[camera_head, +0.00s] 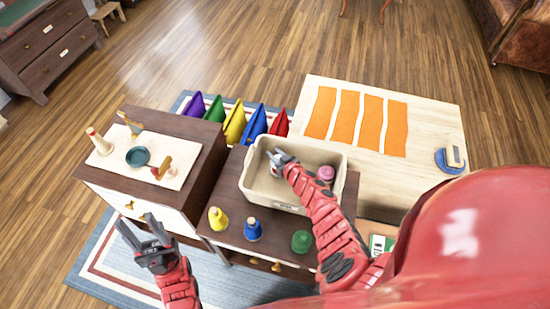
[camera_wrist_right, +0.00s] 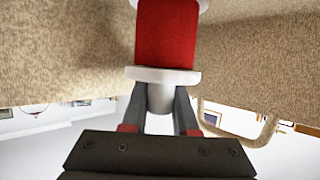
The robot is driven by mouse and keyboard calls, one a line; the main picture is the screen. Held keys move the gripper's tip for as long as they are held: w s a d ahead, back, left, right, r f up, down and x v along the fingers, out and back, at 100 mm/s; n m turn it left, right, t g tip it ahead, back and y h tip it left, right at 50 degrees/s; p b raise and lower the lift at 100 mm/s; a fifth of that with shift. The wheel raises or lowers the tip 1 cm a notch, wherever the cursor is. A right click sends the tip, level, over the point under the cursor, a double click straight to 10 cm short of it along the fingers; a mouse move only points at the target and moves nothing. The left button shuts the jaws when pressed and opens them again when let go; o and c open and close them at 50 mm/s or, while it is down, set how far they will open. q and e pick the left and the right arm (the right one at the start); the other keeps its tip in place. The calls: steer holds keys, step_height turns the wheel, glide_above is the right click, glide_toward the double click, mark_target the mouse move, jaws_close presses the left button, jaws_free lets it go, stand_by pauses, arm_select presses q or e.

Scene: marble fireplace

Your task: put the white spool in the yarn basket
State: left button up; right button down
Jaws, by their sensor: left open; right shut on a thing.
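The yarn basket (camera_head: 262,194), a cream bin with a small front label, stands on the low dark cabinet. My right gripper (camera_head: 280,157) reaches inside its rim. In the right wrist view its fingers (camera_wrist_right: 160,105) are shut on a white stub of the white spool (camera_wrist_right: 166,76), which has white ends and a red middle. Woven beige basket wall (camera_wrist_right: 60,55) fills the view around it. Whether the spool touches the bottom is unclear. A pink spool (camera_head: 326,173) is in the basket at right. My left gripper (camera_head: 150,235) is open and empty, left of the cabinet.
Yellow (camera_head: 217,219), blue (camera_head: 253,229) and green (camera_head: 301,241) spools stand on the cabinet in front of the basket. A higher cabinet at left carries a board (camera_head: 150,167) with small items. A pale table (camera_head: 330,110) with orange strips lies behind right.

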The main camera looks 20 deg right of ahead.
steer(key=shift+w+a+f, duration=0.1)
steer(key=shift+f, duration=0.15)
steer(key=shift+f, duration=0.15)
steer(key=c, duration=0.7)
jaws_free()
